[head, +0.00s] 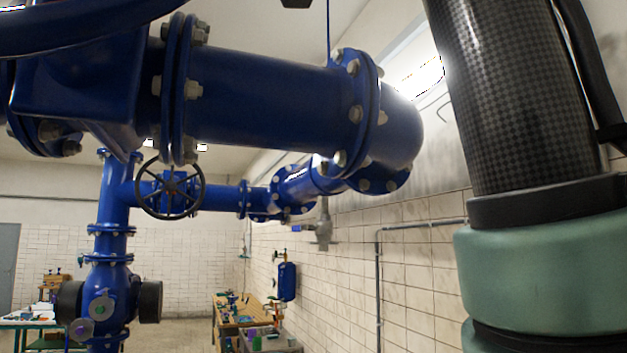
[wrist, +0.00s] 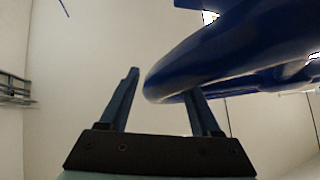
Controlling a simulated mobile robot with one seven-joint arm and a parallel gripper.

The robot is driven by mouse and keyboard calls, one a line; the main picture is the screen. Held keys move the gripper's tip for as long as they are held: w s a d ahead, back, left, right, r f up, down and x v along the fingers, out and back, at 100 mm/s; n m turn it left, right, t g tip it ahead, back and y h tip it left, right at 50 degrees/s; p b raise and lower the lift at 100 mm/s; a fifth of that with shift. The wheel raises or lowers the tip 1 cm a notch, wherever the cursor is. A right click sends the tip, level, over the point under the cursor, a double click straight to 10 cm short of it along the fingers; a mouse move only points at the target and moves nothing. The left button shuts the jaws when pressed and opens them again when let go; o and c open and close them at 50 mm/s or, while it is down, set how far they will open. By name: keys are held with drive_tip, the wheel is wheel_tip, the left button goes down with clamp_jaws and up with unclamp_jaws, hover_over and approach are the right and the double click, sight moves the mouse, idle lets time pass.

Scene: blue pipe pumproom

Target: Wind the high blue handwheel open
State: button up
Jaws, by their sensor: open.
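The high blue handwheel (head: 75,38) shows only as a thick curved rim cut off by the top left corner of the head view. In the wrist view its glossy dark blue rim (wrist: 225,60) sweeps in from the upper right, and its rounded left end lies between the two fingers in the picture. My gripper (wrist: 161,84) is open, with its fingers spread and nothing clamped. The right fingertip overlaps the rim's lower edge in the picture; I cannot tell whether they touch. The gripper is outside the head view.
A thick blue flanged pipe (head: 265,95) crosses the upper head view close by. A smaller dark handwheel (head: 170,190) sits on a farther pipe. A cluttered workbench (head: 228,312) stands at the tiled wall (head: 420,270). The wrist view's left side is mostly bare wall.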

clamp_jaws()
idle(1.3)
